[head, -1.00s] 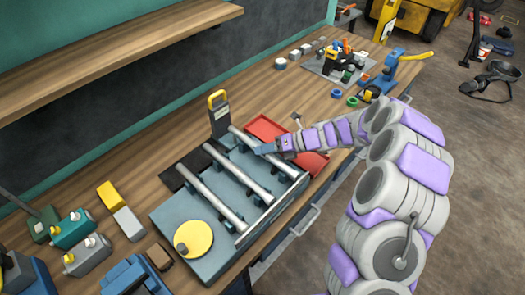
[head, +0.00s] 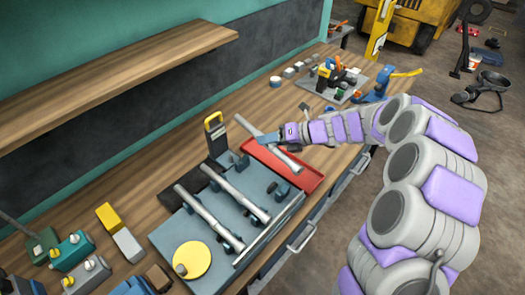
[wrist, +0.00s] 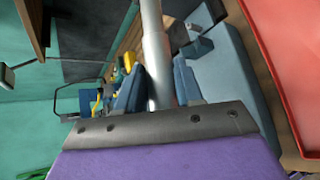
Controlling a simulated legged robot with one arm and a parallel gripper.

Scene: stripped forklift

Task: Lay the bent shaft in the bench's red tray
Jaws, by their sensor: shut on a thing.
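My gripper (head: 268,139) is shut on a silvery metal shaft (head: 288,160), held aslant above the red tray (head: 311,182) on the bench. In the wrist view the shaft (wrist: 156,62) runs between the two blue fingers, and the red tray (wrist: 285,60) is at the right. The shaft's far end reaches past the tray's upper left corner. I cannot clearly tell a bend in it. Two other shafts, a left one (head: 200,208) and a middle one (head: 236,191), lie in the grey-blue fixture (head: 215,258) to the left of the tray.
A yellow disc (head: 192,260) sits on the fixture's near end. A dark upright gauge with a yellow handle (head: 216,135) stands just left of the held shaft. Small blocks and a tool board (head: 345,90) lie further back. A wooden shelf (head: 110,60) overhangs the bench's left side.

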